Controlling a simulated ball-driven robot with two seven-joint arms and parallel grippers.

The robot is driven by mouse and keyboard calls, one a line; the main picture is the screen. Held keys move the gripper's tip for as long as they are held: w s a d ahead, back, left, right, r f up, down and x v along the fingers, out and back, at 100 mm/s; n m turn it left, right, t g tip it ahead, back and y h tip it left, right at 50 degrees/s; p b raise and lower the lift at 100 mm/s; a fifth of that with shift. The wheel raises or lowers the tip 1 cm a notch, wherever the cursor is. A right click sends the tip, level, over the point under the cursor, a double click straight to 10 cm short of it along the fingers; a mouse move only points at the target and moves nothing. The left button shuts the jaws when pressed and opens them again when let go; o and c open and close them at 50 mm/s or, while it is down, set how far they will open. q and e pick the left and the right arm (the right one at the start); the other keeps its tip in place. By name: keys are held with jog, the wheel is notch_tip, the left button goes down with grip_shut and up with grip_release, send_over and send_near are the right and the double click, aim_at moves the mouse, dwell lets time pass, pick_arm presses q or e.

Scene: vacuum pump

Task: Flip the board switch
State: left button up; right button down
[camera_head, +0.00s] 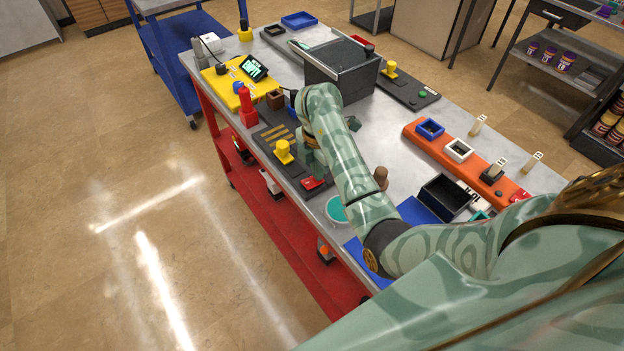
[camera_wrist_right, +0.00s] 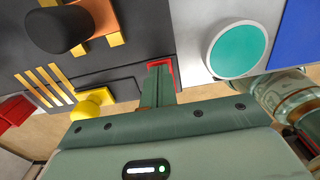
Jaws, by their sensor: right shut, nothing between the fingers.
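A dark board (camera_head: 320,190) lies along the left edge of the steel table and carries a red switch (camera_head: 313,183). My right gripper (camera_head: 312,168) is shut and empty, pointing down at the switch. In the right wrist view, the shut fingers (camera_wrist_right: 158,88) are over the red switch (camera_wrist_right: 160,62) and hide most of it; only its red rim shows around the tips. I cannot tell whether they touch it or which way the switch is set. My left gripper is out of view.
A yellow knob (camera_head: 284,152) stands on the same board, close to the switch. A teal disc (camera_head: 337,210) is on the other side. A red upright part (camera_head: 247,107) and a black bin (camera_head: 343,70) stand farther back. An orange rail (camera_head: 447,155) lies to the right.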

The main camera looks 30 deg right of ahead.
jog(key=shift+r, duration=0.1)
notch_tip(320, 180, up, 7)
jog(key=p, duration=0.6)
jog(key=shift+p, duration=0.3)
